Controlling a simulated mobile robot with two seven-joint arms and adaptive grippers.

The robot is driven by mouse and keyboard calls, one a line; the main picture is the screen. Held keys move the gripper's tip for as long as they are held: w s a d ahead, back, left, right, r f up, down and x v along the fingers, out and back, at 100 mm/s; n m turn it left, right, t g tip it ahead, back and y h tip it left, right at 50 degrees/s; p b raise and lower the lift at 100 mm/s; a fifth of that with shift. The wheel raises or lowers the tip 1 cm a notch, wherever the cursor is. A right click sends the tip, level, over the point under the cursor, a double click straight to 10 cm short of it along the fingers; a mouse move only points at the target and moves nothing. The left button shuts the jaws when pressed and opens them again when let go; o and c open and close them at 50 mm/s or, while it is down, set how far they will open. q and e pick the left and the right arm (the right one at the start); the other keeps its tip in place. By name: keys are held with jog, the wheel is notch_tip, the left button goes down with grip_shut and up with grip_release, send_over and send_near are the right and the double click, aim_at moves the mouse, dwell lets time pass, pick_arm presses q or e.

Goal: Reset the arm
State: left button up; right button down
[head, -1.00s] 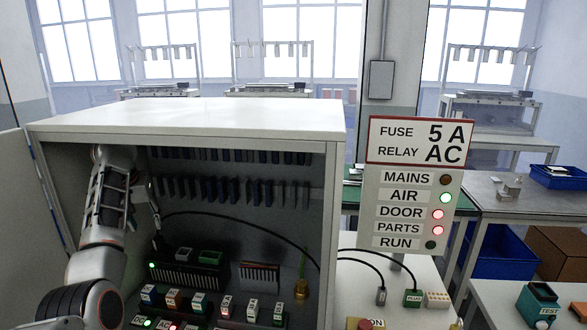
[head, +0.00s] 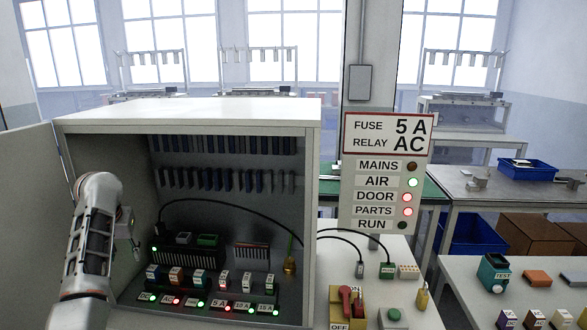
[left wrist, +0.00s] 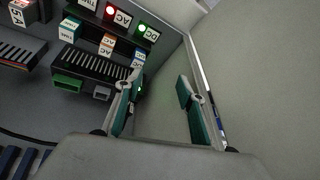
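My left arm comes in from the left in the head view, at the left opening of the grey cabinet (head: 215,112). My left gripper (head: 130,232) is mostly hidden by my own arm there. In the left wrist view the left gripper (left wrist: 160,98) is open, its two green-padded fingers wide apart with nothing between them. Beyond it are the cabinet's side wall and a black slotted block (left wrist: 92,72). My right gripper is in neither view.
Labelled blocks (head: 199,278) stand in a row inside the cabinet. The cabinet door (head: 32,185) is swung out at left. A sign panel (head: 388,135) shows AIR lit green, DOOR and PARTS red. A red-handled switch (head: 347,302) stands at right.

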pick_arm(q)
jog(key=s+d+f+m+y, duration=0.1)
jog(key=s+f+m+y, duration=0.25)
jog(key=s+f, duration=1.25)
jog(key=s+d+m+t, duration=0.1)
jog(key=s+d+m, duration=0.15)
jog(key=s, duration=0.55)
jog(key=s+d+m+t+h, duration=0.15)
jog(key=s+d, duration=0.25)
jog(key=s, duration=0.4)
jog(key=s+d+m+t, duration=0.1)
jog(key=s+d+m, duration=0.2)
jog(key=s, duration=0.4)
jog(key=d+f+n+t+h, duration=0.2)
jog(key=d+f+h, duration=0.4)
jog(key=d+f, duration=0.8)
notch_tip(320, 180, down, 3)
jog(key=shift+w+n+t, duration=0.2)
jog(key=shift+n+t, duration=0.15)
jog(key=shift+n, duration=0.4)
